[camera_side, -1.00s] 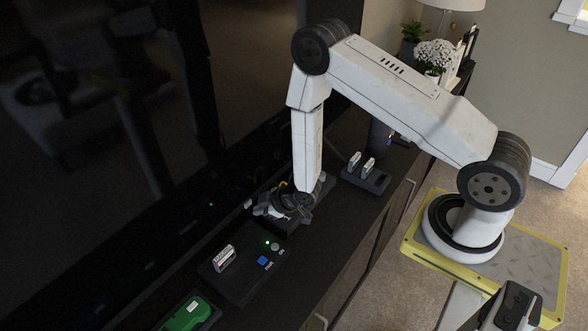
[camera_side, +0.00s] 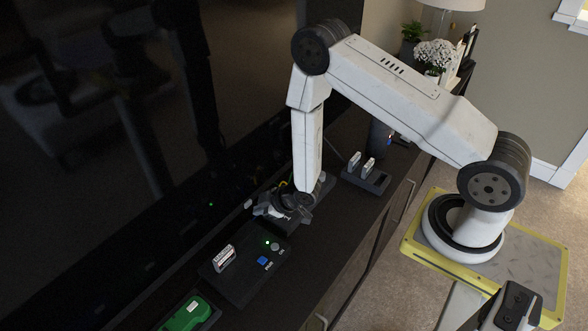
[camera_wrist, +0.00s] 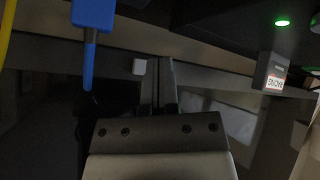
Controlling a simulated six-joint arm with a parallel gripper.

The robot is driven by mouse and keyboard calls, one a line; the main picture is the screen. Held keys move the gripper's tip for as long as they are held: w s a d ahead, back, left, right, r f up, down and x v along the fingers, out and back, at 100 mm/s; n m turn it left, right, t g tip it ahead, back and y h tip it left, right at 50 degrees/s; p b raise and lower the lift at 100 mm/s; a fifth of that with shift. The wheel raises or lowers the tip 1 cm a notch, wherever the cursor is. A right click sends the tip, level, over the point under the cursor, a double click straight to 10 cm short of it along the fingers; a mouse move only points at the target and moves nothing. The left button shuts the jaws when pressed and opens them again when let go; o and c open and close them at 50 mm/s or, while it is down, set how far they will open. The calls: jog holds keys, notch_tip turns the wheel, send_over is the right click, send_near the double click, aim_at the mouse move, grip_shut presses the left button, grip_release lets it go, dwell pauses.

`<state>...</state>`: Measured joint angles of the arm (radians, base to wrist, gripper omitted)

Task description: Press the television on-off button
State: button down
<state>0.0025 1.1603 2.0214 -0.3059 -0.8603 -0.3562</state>
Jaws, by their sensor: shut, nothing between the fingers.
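The television (camera_side: 150,130) is the large black screen filling the left of the side view; its glossy face shows reflections. A small pale button-like block (camera_side: 248,204) sits near its lower edge, and a small pale block also shows in the wrist view (camera_wrist: 139,66), beside my fingertips. I take it for the on-off button but cannot be sure. My gripper (camera_side: 259,211) is shut and empty, turned toward the television's lower edge, just short of the block in the side view. In the wrist view my gripper (camera_wrist: 158,62) points up the picture; I cannot tell whether it touches anything.
A black console (camera_side: 238,285) with a lit green light, a blue button and a cartridge (camera_side: 224,258) stands nearby. A green device (camera_side: 188,314) lies in front. A dock (camera_side: 366,178) stands behind. A blue plug (camera_wrist: 92,14) and yellow cable (camera_wrist: 6,30) hang near my gripper.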

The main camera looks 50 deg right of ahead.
jog(key=shift+w, duration=0.95)
dwell(1.1)
jog(key=shift+s, duration=0.9)
jog(key=shift+s, duration=0.15)
jog(key=shift+s, duration=2.9)
jog(key=d+r+m+g+h, duration=0.2)
jog(key=d+r+m+g, duration=0.1)
jog(key=r, duration=1)
jog(key=s+r+m+g+h, duration=0.1)
jog(key=s+r+m+g, duration=0.2)
jog(key=s+r, duration=0.7)
jog(key=shift+d+r+m, duration=0.4)
jog(key=shift+d+m, duration=0.05)
jog(key=shift+m, duration=0.35)
